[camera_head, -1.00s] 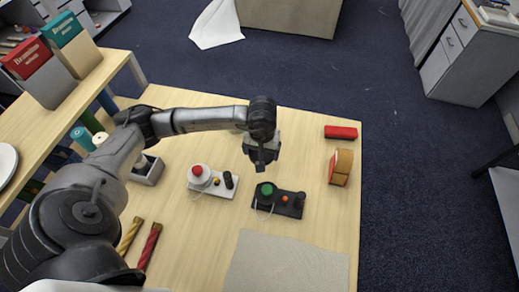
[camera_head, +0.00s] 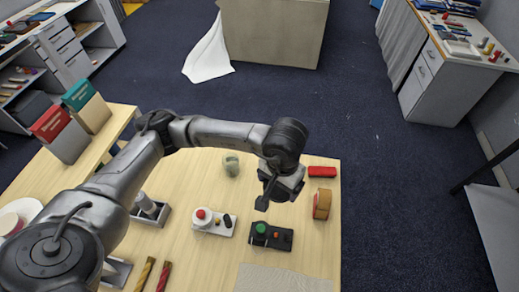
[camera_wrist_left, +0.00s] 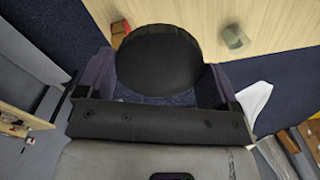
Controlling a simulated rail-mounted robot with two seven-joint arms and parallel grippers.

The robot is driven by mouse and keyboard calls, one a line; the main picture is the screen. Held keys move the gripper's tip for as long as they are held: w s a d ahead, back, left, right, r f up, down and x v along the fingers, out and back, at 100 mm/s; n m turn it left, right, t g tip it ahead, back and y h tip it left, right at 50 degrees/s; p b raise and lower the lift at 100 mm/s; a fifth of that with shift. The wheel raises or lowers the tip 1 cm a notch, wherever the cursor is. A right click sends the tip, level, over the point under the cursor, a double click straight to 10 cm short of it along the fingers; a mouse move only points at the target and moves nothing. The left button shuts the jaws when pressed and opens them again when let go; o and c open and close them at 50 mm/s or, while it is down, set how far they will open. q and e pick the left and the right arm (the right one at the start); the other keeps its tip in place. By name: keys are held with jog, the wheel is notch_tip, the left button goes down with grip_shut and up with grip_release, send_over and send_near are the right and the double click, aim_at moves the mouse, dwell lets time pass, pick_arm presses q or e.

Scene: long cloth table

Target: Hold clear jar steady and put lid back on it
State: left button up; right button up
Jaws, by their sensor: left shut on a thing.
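In the left wrist view, the gripper (camera_wrist_left: 160,62) is shut on a dark round disc, which looks like the lid (camera_wrist_left: 160,55). In the head view the lid is hard to tell from the dark fingers. My right gripper is not in view.
A black box with a green button (camera_head: 283,240) and a white box with a red button (camera_head: 213,229) lie on the table (camera_head: 190,262). A grey cloth (camera_head: 285,280) lies in front.

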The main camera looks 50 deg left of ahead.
pick_arm(q)
jog(key=s+d+r+m+p, duration=0.2)
jog(key=r+p, duration=0.3)
jog(key=r, duration=0.6)
jog(key=shift+d, duration=0.55)
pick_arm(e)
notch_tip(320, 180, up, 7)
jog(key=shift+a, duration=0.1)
